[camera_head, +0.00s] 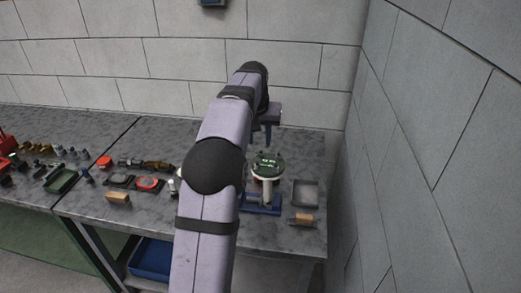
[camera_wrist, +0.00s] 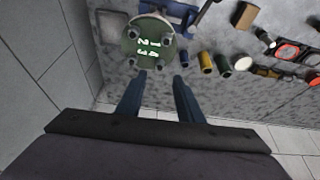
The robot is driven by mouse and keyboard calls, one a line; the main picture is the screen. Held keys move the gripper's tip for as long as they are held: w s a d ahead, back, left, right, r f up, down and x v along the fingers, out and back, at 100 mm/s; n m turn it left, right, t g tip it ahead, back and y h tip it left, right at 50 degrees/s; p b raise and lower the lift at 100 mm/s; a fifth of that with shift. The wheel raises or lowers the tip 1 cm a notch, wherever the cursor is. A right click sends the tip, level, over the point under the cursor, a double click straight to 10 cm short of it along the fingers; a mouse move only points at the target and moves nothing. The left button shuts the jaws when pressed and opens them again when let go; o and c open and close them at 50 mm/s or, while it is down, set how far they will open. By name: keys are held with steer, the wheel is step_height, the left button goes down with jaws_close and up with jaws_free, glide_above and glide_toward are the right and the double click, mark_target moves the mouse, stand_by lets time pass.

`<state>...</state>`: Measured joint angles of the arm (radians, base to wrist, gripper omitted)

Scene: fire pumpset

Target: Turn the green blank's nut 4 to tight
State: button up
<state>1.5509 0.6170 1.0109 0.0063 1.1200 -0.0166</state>
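The green blank (camera_head: 268,162) is a round flange on top of a pale pipe stand with a blue base, near the right end of the bench. In the wrist view the green blank (camera_wrist: 147,43) shows from above, with glowing digits 1 to 4 and several small grey nuts round its rim. I cannot tell from its size how tight nut 4 is. My gripper (camera_wrist: 160,76) is open and empty, its two dark blue fingers apart, with the tips just off the blank's edge in the picture. In the head view my gripper (camera_head: 268,130) is above and behind the blank.
A grey tray (camera_head: 306,193) stands right of the stand, with a small brown-and-dark part (camera_head: 302,219) in front. Several fittings and red-ringed parts (camera_head: 148,184) lie to the left. A block wall (camera_head: 440,140) closes the right side.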

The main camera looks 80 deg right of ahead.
mark_target(261, 153)
steer(key=shift+p+x, duration=1.25)
steer(key=shift+x, duration=2.45)
steer(key=shift+a, duration=0.1)
jaws_close()
